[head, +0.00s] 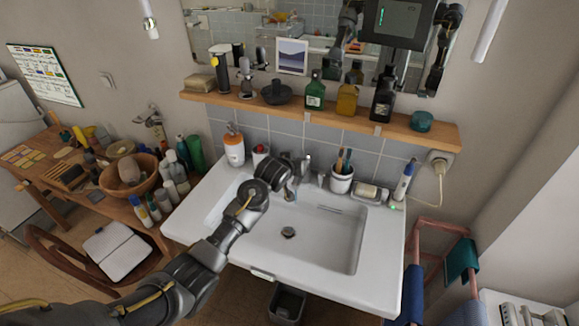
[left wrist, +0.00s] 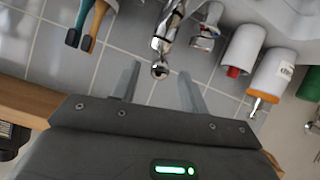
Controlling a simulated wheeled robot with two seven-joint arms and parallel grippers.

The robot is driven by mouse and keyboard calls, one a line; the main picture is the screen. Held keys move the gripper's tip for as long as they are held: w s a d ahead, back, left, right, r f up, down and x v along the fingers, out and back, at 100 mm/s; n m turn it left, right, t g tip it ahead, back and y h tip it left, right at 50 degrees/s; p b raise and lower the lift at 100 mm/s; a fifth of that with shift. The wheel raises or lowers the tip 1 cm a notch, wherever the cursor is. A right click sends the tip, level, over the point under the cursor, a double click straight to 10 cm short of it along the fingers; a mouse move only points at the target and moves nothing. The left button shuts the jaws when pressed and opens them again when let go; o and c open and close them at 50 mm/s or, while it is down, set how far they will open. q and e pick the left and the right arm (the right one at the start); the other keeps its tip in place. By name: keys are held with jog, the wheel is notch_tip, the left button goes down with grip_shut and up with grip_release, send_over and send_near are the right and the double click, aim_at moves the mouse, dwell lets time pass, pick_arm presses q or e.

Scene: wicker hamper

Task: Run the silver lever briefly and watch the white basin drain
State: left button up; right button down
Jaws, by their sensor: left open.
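The white basin (head: 335,290) is set in the middle of the head view, with a dark round drain (head: 288,232). I cannot make out any standing water in it. The silver faucet (head: 290,192) stands at the basin's back edge, partly hidden by my left arm. My left gripper (left wrist: 159,72) is open, its two pale fingers pointing at the faucet. In the left wrist view the rounded end of the silver lever (left wrist: 160,70) appears between the fingertips. I cannot tell whether they touch it. My right gripper is not directly in view.
An orange-and-white dispenser (head: 234,148) and a red-topped cup (head: 260,153) stand left of the faucet. A toothbrush cup (head: 341,180), soap dish (head: 369,193) and electric toothbrush (head: 404,180) stand right. A wooden shelf (head: 330,115) with bottles runs above, below a mirror.

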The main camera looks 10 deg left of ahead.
pick_arm(q)
jog(key=b+v, duration=0.1)
jog(key=v, duration=0.6)
jog(key=shift+s+d, duration=0.1)
jog(key=shift+c, duration=0.3)
dwell(4.0)
